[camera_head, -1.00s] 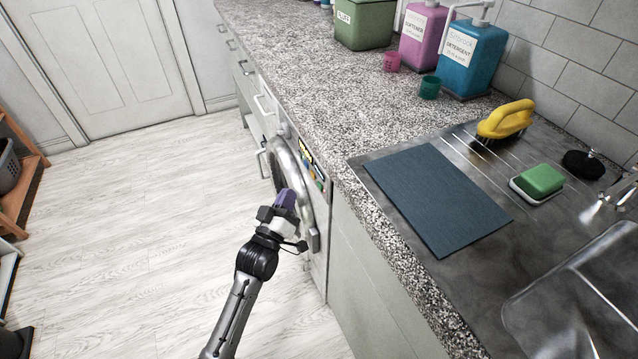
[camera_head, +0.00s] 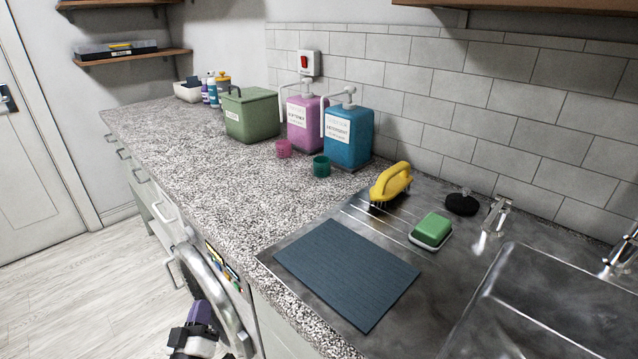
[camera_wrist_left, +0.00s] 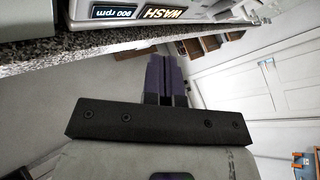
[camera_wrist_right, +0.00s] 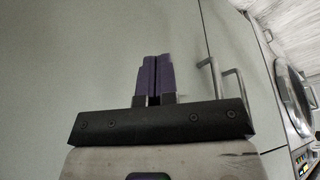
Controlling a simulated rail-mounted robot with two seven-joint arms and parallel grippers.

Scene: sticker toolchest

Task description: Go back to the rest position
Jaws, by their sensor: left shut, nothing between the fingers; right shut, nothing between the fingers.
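My left gripper (camera_head: 199,314) is low in front of the washing machine (camera_head: 222,290), at the bottom left of the head view. Its purple fingers (camera_wrist_left: 166,78) are shut with nothing between them.
The speckled counter (camera_head: 200,150) carries a green bin (camera_head: 250,118), pink and blue dispensers (camera_head: 347,135), and two cups. By the sink (camera_head: 560,310) are a dark mat (camera_head: 345,270), a yellow brush (camera_head: 391,182) and a green sponge (camera_head: 432,230). Floor (camera_head: 90,300) left of the machine is clear.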

